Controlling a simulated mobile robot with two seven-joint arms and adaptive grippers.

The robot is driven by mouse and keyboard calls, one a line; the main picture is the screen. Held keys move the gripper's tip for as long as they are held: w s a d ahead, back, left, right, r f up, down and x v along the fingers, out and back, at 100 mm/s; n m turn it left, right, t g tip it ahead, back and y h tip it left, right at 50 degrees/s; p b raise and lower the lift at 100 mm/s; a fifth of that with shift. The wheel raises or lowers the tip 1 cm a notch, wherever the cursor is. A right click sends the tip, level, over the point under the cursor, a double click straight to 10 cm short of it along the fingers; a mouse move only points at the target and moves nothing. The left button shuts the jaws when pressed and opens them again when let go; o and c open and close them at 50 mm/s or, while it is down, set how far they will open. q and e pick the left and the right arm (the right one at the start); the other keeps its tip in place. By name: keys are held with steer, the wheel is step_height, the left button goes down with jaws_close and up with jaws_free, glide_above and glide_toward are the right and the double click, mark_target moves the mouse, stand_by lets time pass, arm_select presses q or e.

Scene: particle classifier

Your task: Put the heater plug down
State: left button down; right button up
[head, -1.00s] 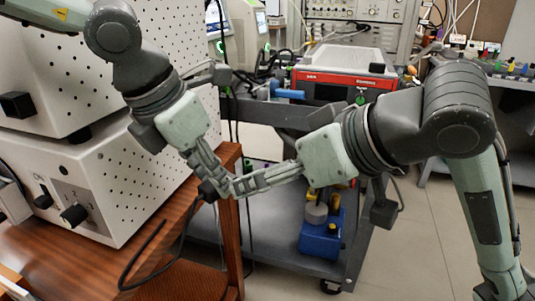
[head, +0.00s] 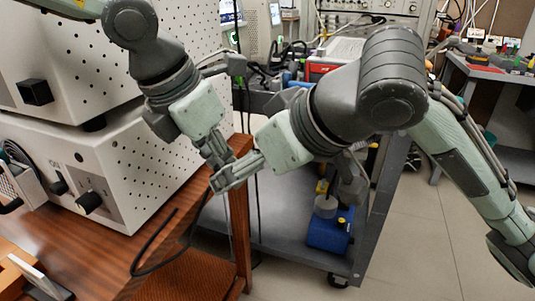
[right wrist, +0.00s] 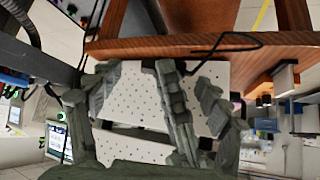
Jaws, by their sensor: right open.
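The heater plug itself is hidden behind the gripper fingers. Its black cable (head: 150,248) loops over the table's right edge and rises toward the fingertips; the loop also shows in the right wrist view (right wrist: 232,50). My left gripper (head: 222,158) points down beside the table edge, with its fingertips partly covered; whether it is shut on the plug cannot be told. My right gripper (head: 218,181) comes in from the right, open, its fingers close to and overlapping the left fingertips.
A brown wooden table (head: 110,250) carries white perforated boxes (head: 120,175) with black knobs. A grey cart (head: 285,240) with a blue device (head: 330,232) stands behind the grippers. Open floor (head: 420,240) lies to the right.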

steer(key=shift+x, duration=1.9)
steer(key=shift+c, duration=0.4)
steer(key=c, duration=1)
arm_select(q)
steer(key=c, duration=1.2)
jaws_free()
arm_select(e)
steer(key=shift+c, duration=0.8)
arm_select(q)
steer(key=shift+s, duration=0.1)
arm_select(e)
steer(key=shift+r, duration=0.1)
arm_select(q)
steer(key=v, duration=1.2)
